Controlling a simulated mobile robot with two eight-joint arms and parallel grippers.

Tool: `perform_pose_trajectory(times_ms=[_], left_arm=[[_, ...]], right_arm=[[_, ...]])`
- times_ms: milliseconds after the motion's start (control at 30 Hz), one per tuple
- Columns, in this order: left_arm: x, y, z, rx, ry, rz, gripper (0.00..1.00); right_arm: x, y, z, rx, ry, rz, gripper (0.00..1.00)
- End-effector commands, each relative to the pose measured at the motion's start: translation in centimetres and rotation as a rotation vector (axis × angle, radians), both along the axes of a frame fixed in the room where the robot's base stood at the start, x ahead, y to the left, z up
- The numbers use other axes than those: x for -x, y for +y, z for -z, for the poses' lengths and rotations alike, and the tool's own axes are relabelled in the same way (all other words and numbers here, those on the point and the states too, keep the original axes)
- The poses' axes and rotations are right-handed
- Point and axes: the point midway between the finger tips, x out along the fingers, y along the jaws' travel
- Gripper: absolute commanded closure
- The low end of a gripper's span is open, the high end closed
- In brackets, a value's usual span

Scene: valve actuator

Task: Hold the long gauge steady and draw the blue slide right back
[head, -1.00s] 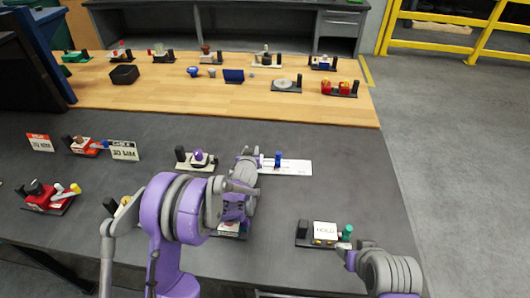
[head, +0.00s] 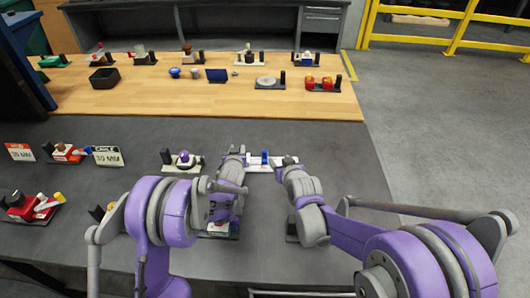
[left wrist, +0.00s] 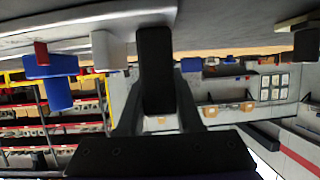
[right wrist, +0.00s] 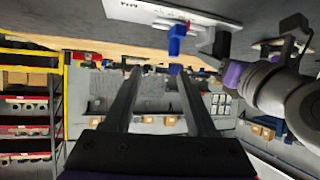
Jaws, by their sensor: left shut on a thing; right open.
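The long gauge is a white plate (head: 254,169) with a blue slide (head: 265,157) standing on it. The slide also shows in the left wrist view (left wrist: 58,85) and the right wrist view (right wrist: 177,38). My left gripper (head: 238,152) is at the gauge's left end, shut on its black post (left wrist: 155,70); the post also shows in the right wrist view (right wrist: 221,42). My right gripper (head: 288,162) is open and empty near the gauge's right end, with its jaws (right wrist: 160,72) apart from the slide. My grippers and forearms partly cover the gauge in the head view.
A fixture with a purple knob (head: 184,157) stands left of my left gripper. Another fixture (head: 220,229) lies partly under my left forearm. The grey table right of my right gripper is clear.

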Motion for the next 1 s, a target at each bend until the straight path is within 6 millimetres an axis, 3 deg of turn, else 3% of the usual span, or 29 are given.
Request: perform_pose_trajectory(times_ms=[200,467,800,1000], left_arm=[[0.2,0.0,0.4,0.002,0.007,-0.002,1.0],[0.2,0.0,0.4,0.002,0.007,-0.002,1.0],[0.2,0.0,0.4,0.003,0.008,-0.002,1.0],[0.2,0.0,0.4,0.003,0.008,-0.002,1.0]], right_arm=[[-2.3,2.7,2.4,-0.017,-0.065,-0.029,0.44],[-4.0,3.8,3.5,-0.022,-0.084,-0.036,0.44],[-8.4,5.2,5.4,-0.022,-0.083,-0.036,0.44],[-9.4,5.5,5.9,-0.022,-0.083,-0.035,0.44]])
